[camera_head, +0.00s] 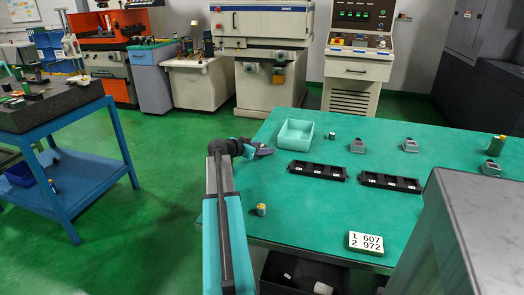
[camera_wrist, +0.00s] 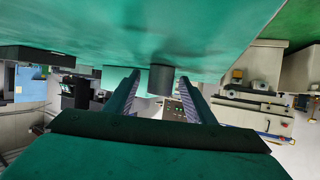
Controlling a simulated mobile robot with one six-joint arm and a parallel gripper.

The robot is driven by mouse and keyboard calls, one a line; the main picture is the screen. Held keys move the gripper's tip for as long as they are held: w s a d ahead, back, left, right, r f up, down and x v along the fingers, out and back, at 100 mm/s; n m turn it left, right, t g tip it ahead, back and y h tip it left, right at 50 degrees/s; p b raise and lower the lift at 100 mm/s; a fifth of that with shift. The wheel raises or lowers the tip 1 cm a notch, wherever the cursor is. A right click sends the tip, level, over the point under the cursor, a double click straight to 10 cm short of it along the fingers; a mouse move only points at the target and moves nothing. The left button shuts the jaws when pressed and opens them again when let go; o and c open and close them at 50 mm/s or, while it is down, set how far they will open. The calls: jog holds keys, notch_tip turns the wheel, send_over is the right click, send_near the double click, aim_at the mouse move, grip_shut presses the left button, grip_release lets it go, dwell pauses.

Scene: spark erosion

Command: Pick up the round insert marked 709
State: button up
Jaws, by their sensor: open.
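My gripper (camera_head: 263,151) is low over the left part of the green table, beside the teal bin. The wrist view is upside down and shows my gripper (camera_wrist: 160,82) open, with nothing held. A dark grey round piece (camera_wrist: 161,80) stands on the table ahead, in line with the gap between the fingers. A small grey round piece (camera_head: 331,136) stands right of the bin in the head view. Another round piece with a yellowish top (camera_head: 261,209) stands near the table's front left edge. No 709 mark is readable on any of them.
The teal bin (camera_head: 295,133) stands behind my gripper. Two black slotted trays (camera_head: 317,171) (camera_head: 391,182) lie mid-table. Grey blocks (camera_head: 358,146) and a green-and-gold cylinder (camera_head: 496,145) stand further right. A card (camera_head: 366,243) reading "1 607, 2 972" is at the front edge.

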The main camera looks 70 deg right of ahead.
aim_at(262, 146)
grip_shut()
jog(key=shift+r, duration=0.1)
jog(key=shift+r, duration=1.55)
jog(key=shift+a+r, duration=0.15)
jog(key=shift+r, duration=0.05)
jog(key=s+a, duration=0.2)
jog(key=a, duration=0.2)
jog(key=s+a+r, duration=0.1)
jog(key=s+a, duration=0.2)
jog(key=a, duration=0.2)
jog(key=s+a, duration=0.2)
jog(key=a, duration=0.2)
jog(key=shift+s+a+r+b, duration=0.2)
jog(key=shift+s+a+b, duration=0.05)
jog(key=shift+a+b, duration=0.15)
